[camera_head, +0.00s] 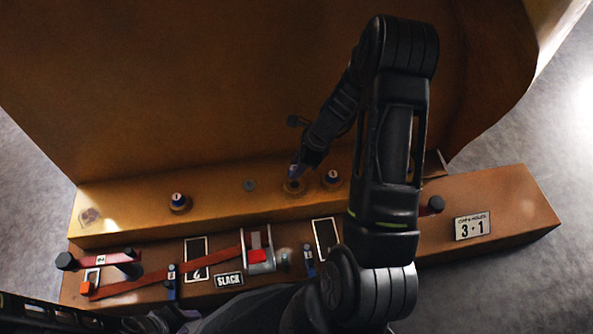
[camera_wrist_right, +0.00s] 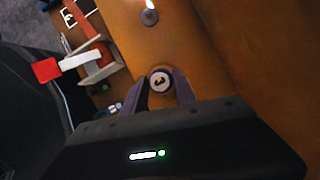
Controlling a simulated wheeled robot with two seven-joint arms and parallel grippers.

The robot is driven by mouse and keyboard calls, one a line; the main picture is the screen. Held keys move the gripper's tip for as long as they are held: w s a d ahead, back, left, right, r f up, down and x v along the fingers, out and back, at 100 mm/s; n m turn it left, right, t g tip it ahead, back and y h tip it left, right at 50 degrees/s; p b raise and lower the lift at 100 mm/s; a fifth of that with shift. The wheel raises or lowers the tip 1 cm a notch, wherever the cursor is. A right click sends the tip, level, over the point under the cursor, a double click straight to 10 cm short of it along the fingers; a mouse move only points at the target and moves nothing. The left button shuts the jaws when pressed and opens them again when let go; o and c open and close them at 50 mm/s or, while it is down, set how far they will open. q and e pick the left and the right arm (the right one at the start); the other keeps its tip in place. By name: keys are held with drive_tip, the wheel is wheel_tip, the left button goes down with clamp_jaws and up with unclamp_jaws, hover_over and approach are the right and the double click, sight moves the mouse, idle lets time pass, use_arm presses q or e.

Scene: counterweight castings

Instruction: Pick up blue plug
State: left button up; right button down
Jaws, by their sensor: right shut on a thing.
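My right gripper (camera_head: 297,170) is shut on a blue plug (camera_wrist_right: 160,80). In the right wrist view the plug's round, pale-marked top shows between the two fingertips. In the head view this blue plug (camera_head: 293,171) is just above a ringed hole (camera_head: 294,188) in the ledge; whether its lower end is clear of the hole I cannot tell. Two other blue plugs with pale tops stand in the ledge, one to the left (camera_head: 179,201) and one to the right (camera_head: 331,178). My left arm shows dark at the bottom left edge; its fingertips cannot be made out.
A tall brown wall rises behind. In front lie a red strap (camera_head: 190,264), a buckle with a red tab (camera_head: 258,255), a "SLACK" label (camera_head: 228,280) and a "3 1" plate (camera_head: 472,226).

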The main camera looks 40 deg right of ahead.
wheel_tip(320, 180, up, 4)
drive_tip(key=shift+r+p, duration=0.1)
drive_tip(key=shift+p, duration=0.5)
drive_tip(key=w+a+r+n+g+y, duration=0.1)
drive_tip(key=w+a+r+n+g, duration=0.3)
drive_tip(key=a+r+n, duration=0.55)
drive_tip(key=a+r+n+g+h, duration=0.1)
drive_tip(key=a+r+n+g, duration=0.1)
drive_tip(key=a+r+n, duration=0.5)
wheel_tip(320, 180, up, 5)
drive_tip(key=shift+s+a+r, duration=0.15)
drive_tip(key=shift+s+a, duration=0.2)
drive_tip(key=shift+a, duration=0.75)
